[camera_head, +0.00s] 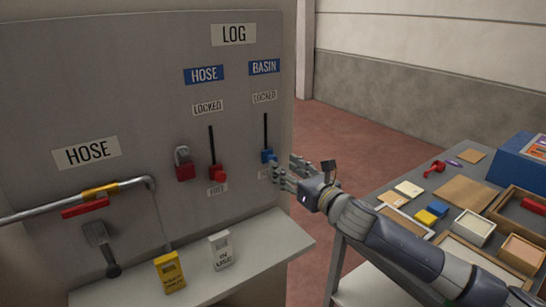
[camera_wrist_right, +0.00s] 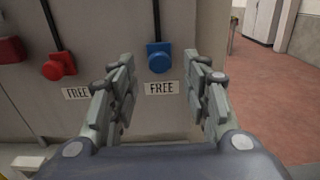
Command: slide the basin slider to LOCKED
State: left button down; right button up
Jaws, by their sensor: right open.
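The basin slider is a blue knob (camera_head: 268,156) at the bottom of a dark vertical slot, under the blue BASIN sign (camera_head: 264,67) and the LOCKED label (camera_head: 265,97). In the right wrist view the blue knob (camera_wrist_right: 159,57) sits just above a FREE label (camera_wrist_right: 162,88). My right gripper (camera_head: 286,172) is close to the knob, at its lower right in the head view. In the right wrist view my right gripper (camera_wrist_right: 160,90) is open, its fingers apart on both sides of the knob's line, with nothing between them. My left gripper is not in view.
A red hose slider knob (camera_head: 218,173) sits low in its slot to the left, beside a red padlock (camera_head: 184,164). A shelf (camera_head: 215,262) below holds a yellow tag (camera_head: 170,272) and a white tag (camera_head: 220,250). A cluttered table (camera_head: 388,184) stands at right.

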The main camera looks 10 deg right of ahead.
aim_at(270, 158)
jog(key=shift+p+x, duration=0.65)
jog(key=shift+x, duration=2.6)
